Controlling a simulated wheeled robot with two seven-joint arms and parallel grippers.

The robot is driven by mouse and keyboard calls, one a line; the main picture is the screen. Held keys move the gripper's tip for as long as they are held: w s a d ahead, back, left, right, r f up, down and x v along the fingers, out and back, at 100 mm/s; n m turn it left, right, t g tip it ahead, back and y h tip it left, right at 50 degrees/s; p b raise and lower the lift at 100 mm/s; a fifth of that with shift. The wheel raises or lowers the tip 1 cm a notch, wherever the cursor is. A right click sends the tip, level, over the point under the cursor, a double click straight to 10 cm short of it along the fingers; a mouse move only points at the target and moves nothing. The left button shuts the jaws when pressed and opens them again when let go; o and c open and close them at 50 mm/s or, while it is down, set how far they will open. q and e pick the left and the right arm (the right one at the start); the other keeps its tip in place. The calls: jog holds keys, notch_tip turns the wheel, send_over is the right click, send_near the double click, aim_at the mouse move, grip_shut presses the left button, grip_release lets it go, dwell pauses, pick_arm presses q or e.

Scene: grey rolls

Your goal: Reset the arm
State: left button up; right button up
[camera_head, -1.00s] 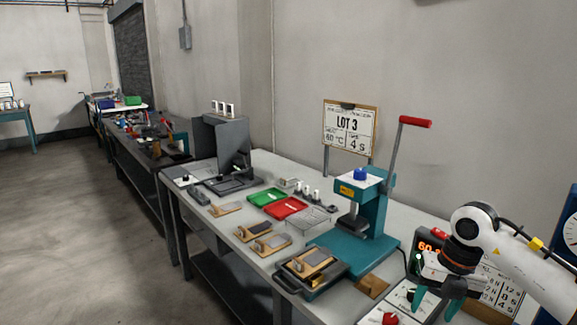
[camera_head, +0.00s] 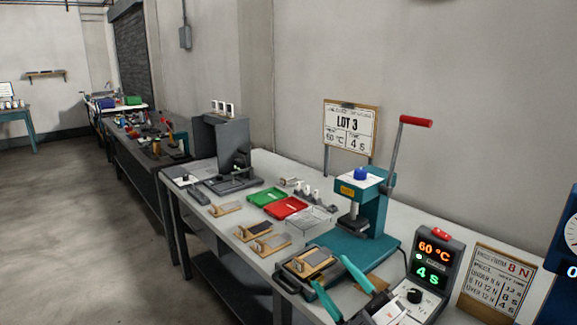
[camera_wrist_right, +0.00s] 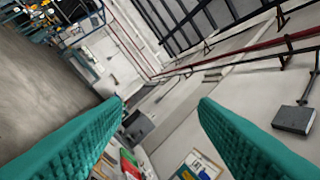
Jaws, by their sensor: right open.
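My right gripper (camera_head: 329,271) shows at the bottom of the head view, with its two teal fingers spread apart. Nothing is between them. In the right wrist view the open fingers (camera_wrist_right: 160,101) frame the room, tilted, with wall, floor and part of the bench. In the head view the fingertips overlap the dark tray (camera_head: 289,281) that holds a wooden-based piece (camera_head: 308,263); I cannot tell how far above it they are. My left gripper is not in view.
The teal press (camera_head: 371,212) with a red-handled lever stands behind the gripper. The controller (camera_head: 433,268) reads 60 °C and 4 S, beside a notice board (camera_head: 497,278). Green (camera_head: 268,196) and red (camera_head: 285,208) trays lie farther along the bench. The floor at left is clear.

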jog(key=s+d+f+m+g+h, duration=0.2)
jog(key=s+d+f+m+h, duration=0.1)
jog(key=d+f+m+h, duration=0.5)
jog(key=s+d+f+m+g+h, duration=0.2)
jog(key=s+d+f+m+h, duration=0.15)
jog(key=f+m+h, duration=0.45)
jog(key=s+f+g+y, duration=0.1)
jog(key=s+f+g, duration=0.5)
jog(key=s, duration=0.4)
jog(key=s+f+g+y, duration=0.1)
jog(key=s+f+g, duration=0.4)
jog(key=s+f, duration=0.35)
notch_tip(320, 180, down, 24)
jog(key=s, duration=0.1)
jog(key=s+d+f+g, duration=0.1)
jog(key=s+d+f, duration=0.1)
jog(key=s+f, duration=0.5)
jog(key=s+d+f+g+p, duration=0.1)
jog(key=s+f, duration=0.7)
jog(key=s, duration=0.2)
jog(key=shift+d+f, duration=0.2)
jog(key=shift+d, duration=0.15)
